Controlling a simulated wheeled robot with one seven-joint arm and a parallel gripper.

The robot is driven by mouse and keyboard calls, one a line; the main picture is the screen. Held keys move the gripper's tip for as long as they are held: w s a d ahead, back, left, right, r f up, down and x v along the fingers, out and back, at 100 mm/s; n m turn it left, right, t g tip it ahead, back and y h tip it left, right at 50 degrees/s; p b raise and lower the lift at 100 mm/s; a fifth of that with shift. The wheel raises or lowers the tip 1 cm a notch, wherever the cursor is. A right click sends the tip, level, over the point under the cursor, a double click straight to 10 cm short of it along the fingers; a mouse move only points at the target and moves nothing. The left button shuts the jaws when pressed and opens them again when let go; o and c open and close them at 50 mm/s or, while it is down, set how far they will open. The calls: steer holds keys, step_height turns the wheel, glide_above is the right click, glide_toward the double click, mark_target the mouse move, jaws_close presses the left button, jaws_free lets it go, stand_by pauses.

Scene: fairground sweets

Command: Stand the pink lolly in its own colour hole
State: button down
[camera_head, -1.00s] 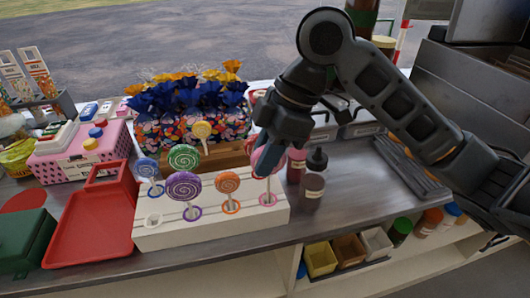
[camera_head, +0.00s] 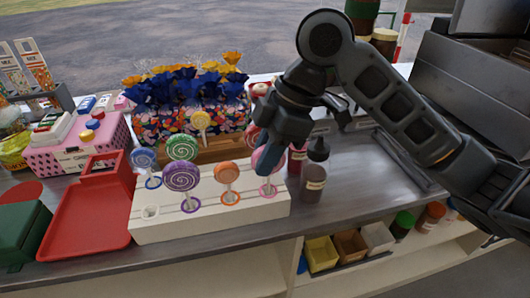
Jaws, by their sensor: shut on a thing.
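The pink lolly (camera_head: 259,160) is upright, partly hidden by my gripper (camera_head: 268,157), which is shut on it. Its white stick points down at the pink-ringed hole (camera_head: 268,190) at the right end of the white stepped stand (camera_head: 215,220). The stick's lower end appears to be at or in that ring; I cannot tell how deep it is.
Purple (camera_head: 181,176), orange (camera_head: 227,172), blue (camera_head: 143,158), green (camera_head: 183,146) and yellow (camera_head: 200,120) lollies stand in the stand. A white-ringed hole (camera_head: 151,212) at front left is empty. Dark-capped bottles (camera_head: 314,175) are close on the right; a red tray (camera_head: 85,220) lies left.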

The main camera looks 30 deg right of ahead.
steer(key=shift+c, duration=1.7)
jaws_free()
step_height(320, 180, up, 9)
steer(key=p, duration=0.7)
